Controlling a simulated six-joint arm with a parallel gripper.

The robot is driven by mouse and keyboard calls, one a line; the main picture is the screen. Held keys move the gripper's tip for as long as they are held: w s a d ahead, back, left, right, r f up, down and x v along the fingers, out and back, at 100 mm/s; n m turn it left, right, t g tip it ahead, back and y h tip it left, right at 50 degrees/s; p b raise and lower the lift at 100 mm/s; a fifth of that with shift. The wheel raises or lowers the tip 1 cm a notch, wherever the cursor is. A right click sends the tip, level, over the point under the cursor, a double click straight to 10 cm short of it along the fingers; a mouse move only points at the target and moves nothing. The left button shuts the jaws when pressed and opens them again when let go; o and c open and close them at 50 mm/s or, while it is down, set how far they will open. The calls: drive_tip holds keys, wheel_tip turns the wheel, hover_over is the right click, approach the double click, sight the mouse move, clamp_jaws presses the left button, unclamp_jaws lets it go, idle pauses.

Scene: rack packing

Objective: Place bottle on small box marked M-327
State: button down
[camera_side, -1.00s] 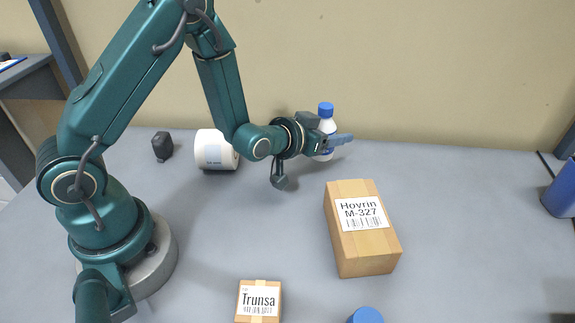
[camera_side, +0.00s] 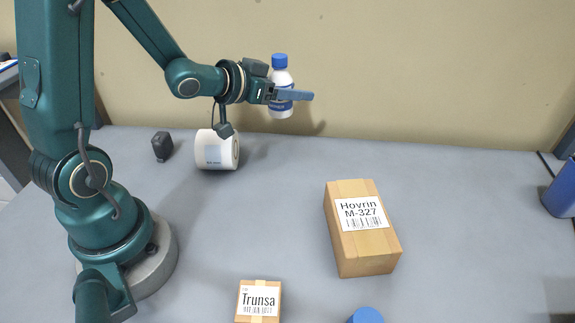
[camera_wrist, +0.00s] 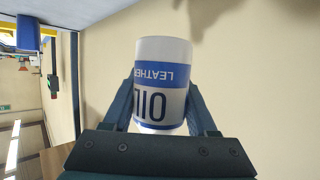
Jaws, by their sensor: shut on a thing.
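A small white bottle (camera_side: 281,88) with a blue cap is held upright in the air by my gripper (camera_side: 296,95), above the back of the table. In the wrist view the bottle (camera_wrist: 162,85) shows a blue and white label reading "LEATHER OIL", upside down, between the two fingers of my gripper (camera_wrist: 164,108). The cardboard box marked "Hovrin M-327" (camera_side: 376,245) lies on the table, lower and to the right of my gripper. Its top is bare apart from the white label.
A smaller cardboard box marked "Trunsa" (camera_side: 246,317) sits at the front. A blue round object (camera_side: 366,316) is partly cut off beside it. A white roll (camera_side: 210,150) and a dark small object (camera_side: 162,146) stand at the back left. A blue container (camera_side: 562,190) is at the right edge.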

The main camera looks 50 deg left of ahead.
drive_tip(key=d+r+m+g+h, duration=0.1)
drive_tip(key=d+r+m+h, duration=0.3)
drive_tip(key=d, duration=0.3)
drive_tip(key=m+g+h, duration=0.4)
drive_tip(key=m+h, duration=0.2)
hover_over(379, 216)
drive_tip(key=f, duration=0.5)
drive_tip(key=shift+a+f, duration=0.2)
drive_tip(key=shift+f, duration=0.05)
drive_tip(key=shift+d+f, duration=0.2)
drive_tip(key=shift+f, duration=1.85)
drive_tip(key=shift+f, duration=0.15)
drive_tip(key=shift+c, duration=1)
unclamp_jaws()
